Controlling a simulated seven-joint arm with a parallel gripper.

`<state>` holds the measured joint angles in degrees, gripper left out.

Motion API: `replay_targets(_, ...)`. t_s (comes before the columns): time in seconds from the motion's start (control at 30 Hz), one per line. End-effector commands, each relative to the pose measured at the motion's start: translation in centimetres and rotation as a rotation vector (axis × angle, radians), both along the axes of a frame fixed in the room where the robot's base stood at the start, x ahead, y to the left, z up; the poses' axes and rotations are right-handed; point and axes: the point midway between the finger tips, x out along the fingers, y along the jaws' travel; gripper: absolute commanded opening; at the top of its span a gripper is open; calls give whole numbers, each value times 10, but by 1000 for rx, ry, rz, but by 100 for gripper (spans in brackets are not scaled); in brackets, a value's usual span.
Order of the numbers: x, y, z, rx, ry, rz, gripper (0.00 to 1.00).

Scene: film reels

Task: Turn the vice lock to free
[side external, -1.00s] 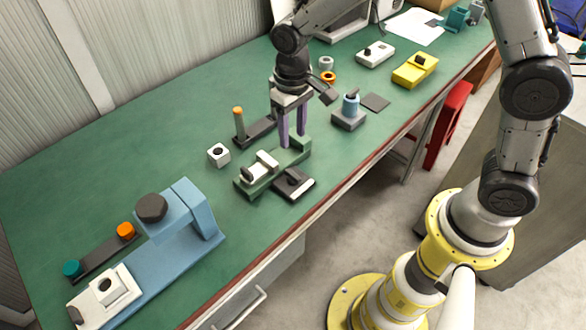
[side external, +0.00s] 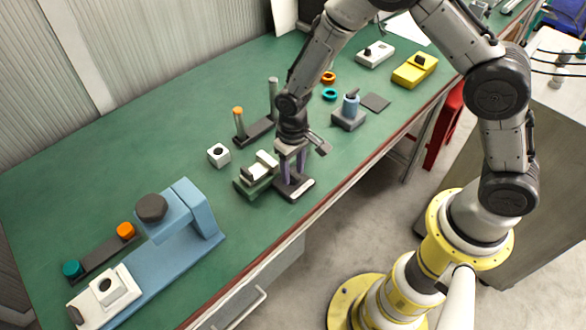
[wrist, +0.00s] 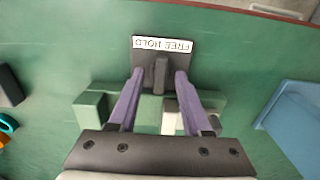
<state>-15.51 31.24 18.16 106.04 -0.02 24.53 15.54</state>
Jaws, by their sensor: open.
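The vice lock (side external: 303,187) is a dark plate with a dark lever, in front of the vice. In the wrist view its plate (wrist: 143,56) carries a white FREE HOLD label, upside down, and its upright lever (wrist: 160,76) lies between my fingers. My gripper (side external: 291,177) is low over the lock and open; in the wrist view my gripper (wrist: 160,73) has one purple finger on each side of the lever, with gaps.
A white cube with a hole (side external: 219,155) and a two-post stand (side external: 258,133) lie behind the vice. A blue machine (side external: 165,255) stands at left. A grey block with a blue knob (side external: 349,118) is to the right. The table's front edge is close to the lock.

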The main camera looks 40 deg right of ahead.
Motion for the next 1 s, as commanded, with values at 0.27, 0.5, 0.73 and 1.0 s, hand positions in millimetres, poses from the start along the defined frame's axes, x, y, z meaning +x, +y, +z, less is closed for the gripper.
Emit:
replay_targets(0.27,0,0,0,0,0,0,36)
replay_targets(0.5,0,0,0,0,0,0,0)
replay_targets(0.73,0,0,0,0,0,0,0)
replay_targets(1.0,0,0,0,0,1,49,0)
